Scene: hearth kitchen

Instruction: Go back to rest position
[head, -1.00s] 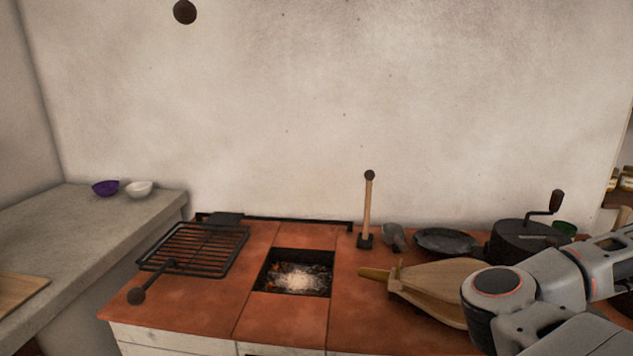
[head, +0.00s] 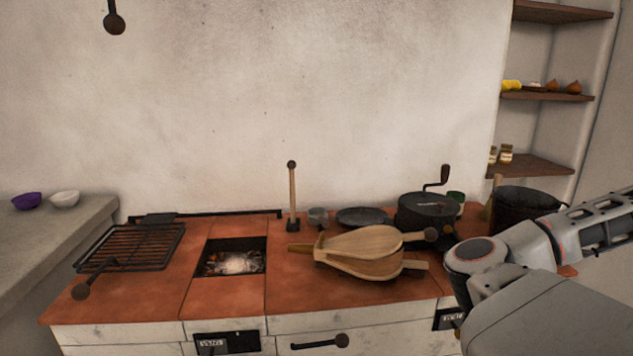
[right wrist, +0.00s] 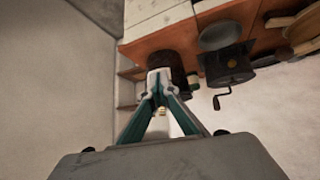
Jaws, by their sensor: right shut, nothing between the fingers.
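My right arm comes in at the right of the head view, in front of the hearth counter's right end; its gripper is outside that view. In the right wrist view my right gripper (right wrist: 160,82) is shut and empty, its fingertips together. That view looks upside down toward the counter, with the dark bucket just beyond the fingertips. My left gripper shows in neither view.
The terracotta hearth counter (head: 224,300) holds a grill rack (head: 135,246), an ember pit (head: 234,262), wooden bellows (head: 365,252), a crank pot (head: 425,213) and a dark bucket (head: 522,205). Wall shelves (head: 550,97) stand at the right. Two bowls sit far left.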

